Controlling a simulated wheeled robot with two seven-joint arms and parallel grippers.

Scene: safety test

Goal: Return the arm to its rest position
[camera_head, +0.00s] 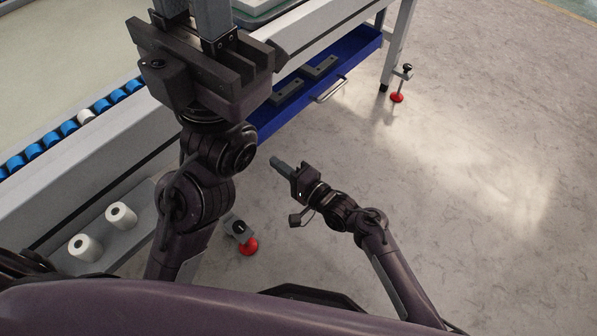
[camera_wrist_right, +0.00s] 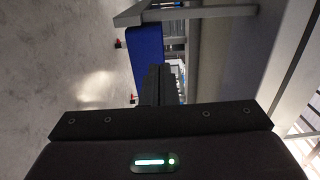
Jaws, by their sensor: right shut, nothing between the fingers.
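My right arm comes in from the lower right of the head view. It is bent and reaches up and left over the floor beside the workbench. Its gripper (camera_head: 277,162) is shut and empty. In the right wrist view the shut dark fingers (camera_wrist_right: 156,85) point away from the camera, with nothing between them. My left gripper (camera_head: 212,25) is large at the upper left of the head view, above the bench edge. Its fingertips are cut off by the top edge, so its opening cannot be judged.
A workbench with blue rollers (camera_head: 52,138) runs along the left. A blue drawer (camera_head: 352,52) stands open with grey parts (camera_head: 320,67). White rolls (camera_head: 121,215) sit on a low shelf. Floor at right is clear.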

